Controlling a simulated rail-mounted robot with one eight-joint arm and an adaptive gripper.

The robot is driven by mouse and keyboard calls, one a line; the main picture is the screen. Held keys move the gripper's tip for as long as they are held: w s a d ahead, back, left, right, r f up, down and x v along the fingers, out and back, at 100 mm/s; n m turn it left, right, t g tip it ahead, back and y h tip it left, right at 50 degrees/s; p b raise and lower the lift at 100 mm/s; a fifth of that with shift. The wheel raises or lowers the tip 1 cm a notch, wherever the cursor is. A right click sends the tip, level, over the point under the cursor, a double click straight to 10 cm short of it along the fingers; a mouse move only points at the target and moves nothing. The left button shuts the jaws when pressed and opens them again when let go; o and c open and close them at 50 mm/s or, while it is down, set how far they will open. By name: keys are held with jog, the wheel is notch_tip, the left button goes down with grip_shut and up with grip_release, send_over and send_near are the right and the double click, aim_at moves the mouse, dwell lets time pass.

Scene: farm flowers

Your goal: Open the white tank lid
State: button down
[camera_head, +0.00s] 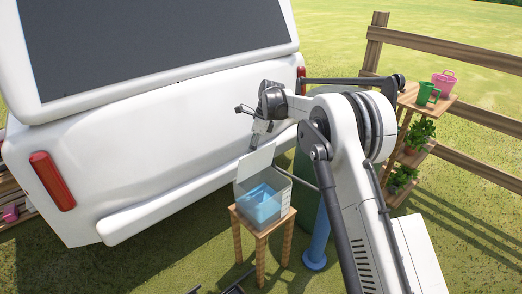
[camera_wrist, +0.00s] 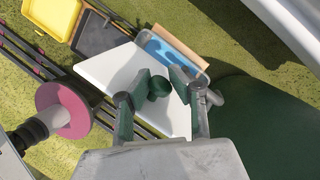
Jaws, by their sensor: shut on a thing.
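The tank (camera_head: 288,196) is a clear box with blue contents, standing on a small wooden stool (camera_head: 262,228). Its white lid (camera_head: 257,161) is raised and tilted above the tank's left side. The blue inside shows below it. My gripper (camera_head: 261,131) is at the lid's upper edge and shut on the lid. In the wrist view the lid (camera_wrist: 108,75) is a white panel under my gripper (camera_wrist: 159,82). A dark green knob (camera_wrist: 158,88) shows between the fingers. The tank (camera_wrist: 172,50) is partly hidden behind the lid and fingers.
A white vehicle (camera_head: 170,165) stands close on the left. A dark green round object (camera_head: 305,180) and a blue post (camera_head: 317,240) are right of the stool. A plant shelf (camera_head: 412,150) with a pink bucket (camera_head: 444,82) stands by the wooden fence (camera_head: 440,45).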

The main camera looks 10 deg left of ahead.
jog(key=shift+w+a+f+p, duration=0.15)
jog(key=shift+w+a+f, duration=0.15)
jog(key=shift+w+a, duration=0.45)
jog(key=shift+w+a+f+p, duration=0.15)
jog(key=shift+w+a+f, duration=0.25)
jog(key=shift+w, duration=0.55)
jog(key=shift+a, duration=0.1)
jog(key=c, duration=1.5)
grip_release()
jog(key=shift+f, duration=0.1)
jog(key=shift+o, duration=0.2)
jog(key=shift+w+f, duration=0.25)
jog(key=shift+w, duration=0.05)
jog(key=shift+s+r, duration=0.1)
jog(key=shift+r, duration=0.15)
jog(key=shift+r, duration=0.1)
jog(key=v, duration=1.1)
jog(key=shift+r, duration=0.35)
